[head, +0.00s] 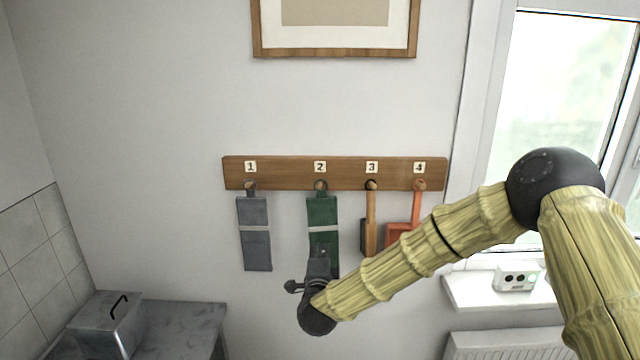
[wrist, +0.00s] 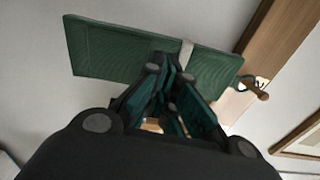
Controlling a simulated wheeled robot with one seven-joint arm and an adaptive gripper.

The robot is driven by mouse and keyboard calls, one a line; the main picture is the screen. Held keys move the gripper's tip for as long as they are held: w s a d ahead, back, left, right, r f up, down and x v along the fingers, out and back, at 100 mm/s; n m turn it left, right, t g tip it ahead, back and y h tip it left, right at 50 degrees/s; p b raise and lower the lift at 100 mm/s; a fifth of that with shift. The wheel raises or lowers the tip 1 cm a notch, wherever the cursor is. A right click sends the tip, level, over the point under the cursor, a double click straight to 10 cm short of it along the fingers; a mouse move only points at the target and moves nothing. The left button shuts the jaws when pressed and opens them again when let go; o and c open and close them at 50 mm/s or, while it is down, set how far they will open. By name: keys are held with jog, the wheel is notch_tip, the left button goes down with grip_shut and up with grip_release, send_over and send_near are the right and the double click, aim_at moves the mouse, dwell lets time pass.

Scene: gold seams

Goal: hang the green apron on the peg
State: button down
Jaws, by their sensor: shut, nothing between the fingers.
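The green apron (head: 322,214), folded with a pale band around it, hangs upright below the peg (head: 320,185) under label 2. In the wrist view the apron (wrist: 110,50) lies across the top, and its dark green loop (wrist: 246,80) is at the wooden peg (wrist: 263,96); it appears to be around it. My gripper (head: 319,264) is in front of the apron's lower part and hides some of it. In the wrist view my gripper (wrist: 168,98) is shut and empty, close to the apron; I cannot tell whether it touches.
The wooden rail (head: 270,173) also holds a grey apron (head: 255,240) at 1, a wooden-handled tool (head: 370,220) at 3 and an orange dustpan (head: 398,233) at 4. A metal box (head: 105,322) stands on a grey table (head: 185,318). A small white device (head: 516,278) is on the windowsill.

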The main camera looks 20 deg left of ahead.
aim_at(320, 239)
jog(key=shift+b+x, duration=1.4)
jog(key=shift+x, duration=2)
jog(key=shift+v, duration=2.15)
dwell(2.5)
